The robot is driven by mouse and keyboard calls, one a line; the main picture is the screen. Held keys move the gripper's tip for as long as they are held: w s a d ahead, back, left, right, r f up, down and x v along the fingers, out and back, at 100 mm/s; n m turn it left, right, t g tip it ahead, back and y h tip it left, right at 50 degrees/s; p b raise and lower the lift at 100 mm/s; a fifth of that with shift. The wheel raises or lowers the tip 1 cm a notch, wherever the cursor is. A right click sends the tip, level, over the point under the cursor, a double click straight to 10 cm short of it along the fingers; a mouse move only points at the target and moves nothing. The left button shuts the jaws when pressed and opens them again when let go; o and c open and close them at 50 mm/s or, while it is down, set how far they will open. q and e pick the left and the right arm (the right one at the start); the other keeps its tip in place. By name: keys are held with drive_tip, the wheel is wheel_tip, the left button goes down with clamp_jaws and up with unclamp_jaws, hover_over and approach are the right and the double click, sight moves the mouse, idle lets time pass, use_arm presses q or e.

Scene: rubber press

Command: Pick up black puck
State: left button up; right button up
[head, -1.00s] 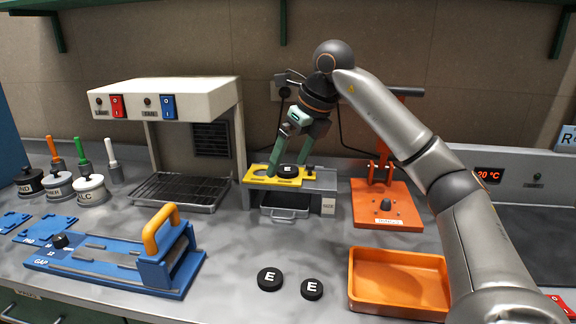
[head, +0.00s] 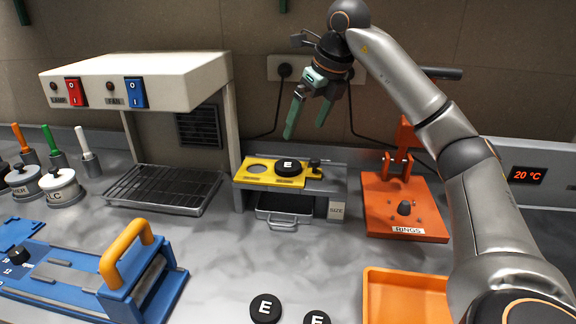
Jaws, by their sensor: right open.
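A black puck marked E (head: 289,167) lies on the yellow plate (head: 258,180) of the grey sizing fixture. Two more black pucks marked E, one (head: 265,308) and another to its right (head: 317,318), lie on the counter at the front; the right one is cut by the picture's lower edge. My right gripper (head: 306,136) is open and empty, with its green fingers pointing down above and behind the puck on the yellow plate. My left gripper is not in view.
An orange press (head: 405,225) stands right of the fixture, with an orange tray (head: 400,300) in front. A blue tool with an orange handle (head: 125,250) and a white-hooded rack (head: 165,190) stand left. The counter's middle is clear.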

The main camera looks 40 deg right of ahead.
approach(288, 165)
drive_tip(key=x, duration=0.3)
drive_tip(key=shift+s+d+b, duration=0.1)
drive_tip(key=shift+d+b, duration=0.15)
drive_tip(key=shift+b, duration=0.15)
drive_tip(key=x, duration=0.4)
drive_tip(key=shift+a+f, duration=0.2)
drive_tip(key=shift+a, duration=0.05)
drive_tip(key=shift+w+f+b, duration=0.25)
drive_tip(key=shift+f+b, duration=0.05)
drive_tip(key=shift+f, duration=0.05)
drive_tip(key=c, duration=1.4)
drive_tip(key=shift+r, duration=0.15)
